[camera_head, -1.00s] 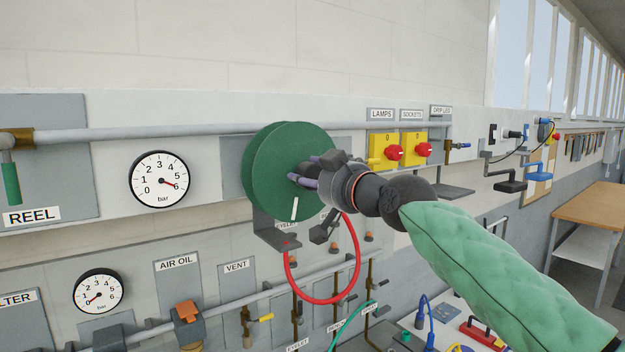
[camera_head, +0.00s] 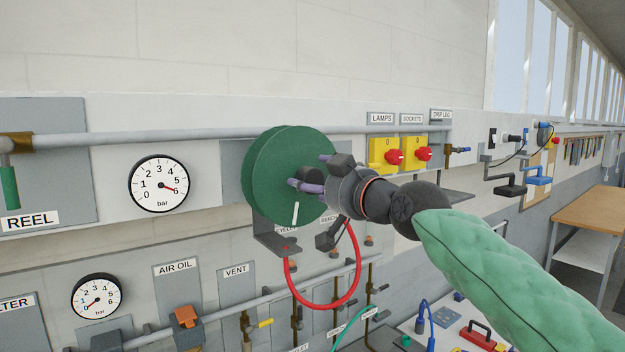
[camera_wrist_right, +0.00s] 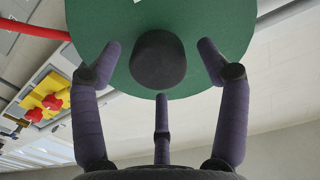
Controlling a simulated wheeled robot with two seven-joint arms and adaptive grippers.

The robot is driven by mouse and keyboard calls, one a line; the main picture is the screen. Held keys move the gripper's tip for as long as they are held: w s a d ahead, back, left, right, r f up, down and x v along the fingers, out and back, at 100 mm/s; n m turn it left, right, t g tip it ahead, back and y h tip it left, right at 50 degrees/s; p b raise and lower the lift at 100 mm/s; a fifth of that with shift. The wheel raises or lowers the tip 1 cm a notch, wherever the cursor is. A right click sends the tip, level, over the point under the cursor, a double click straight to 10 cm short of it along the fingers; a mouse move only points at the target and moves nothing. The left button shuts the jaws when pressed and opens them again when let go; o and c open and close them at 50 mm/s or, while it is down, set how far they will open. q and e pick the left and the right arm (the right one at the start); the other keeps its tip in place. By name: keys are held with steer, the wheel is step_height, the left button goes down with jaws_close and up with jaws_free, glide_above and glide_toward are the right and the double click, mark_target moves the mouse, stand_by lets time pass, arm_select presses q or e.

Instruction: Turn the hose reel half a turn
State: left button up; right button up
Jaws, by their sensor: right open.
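The hose reel (camera_head: 272,175) is a green disc on a dark bracket (camera_head: 275,238) on the wall panel, with a red hose curving below it. A white mark (camera_head: 295,213) shows low on its face. My right gripper (camera_head: 307,172) is in front of the reel face, its fingers spread. In the right wrist view, a dark round knob (camera_wrist_right: 158,60) stands out from the green disc between the open fingers, with gaps visible on both sides. In the head view the gripper hides part of the disc's right side. My left gripper is out of view.
A grey pipe (camera_head: 200,132) runs along the wall behind the reel. Yellow switches with red knobs (camera_head: 393,157) are right of my gripper. A pressure gauge (camera_head: 159,184) is left of the reel. The red hose (camera_head: 330,304) loops below, near several small valves.

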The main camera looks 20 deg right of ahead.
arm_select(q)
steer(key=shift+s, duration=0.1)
arm_select(e)
steer(key=v, duration=1)
steer(key=shift+s+r, duration=0.2)
steer(key=shift+s, duration=0.05)
steer(key=shift+o, duration=0.2)
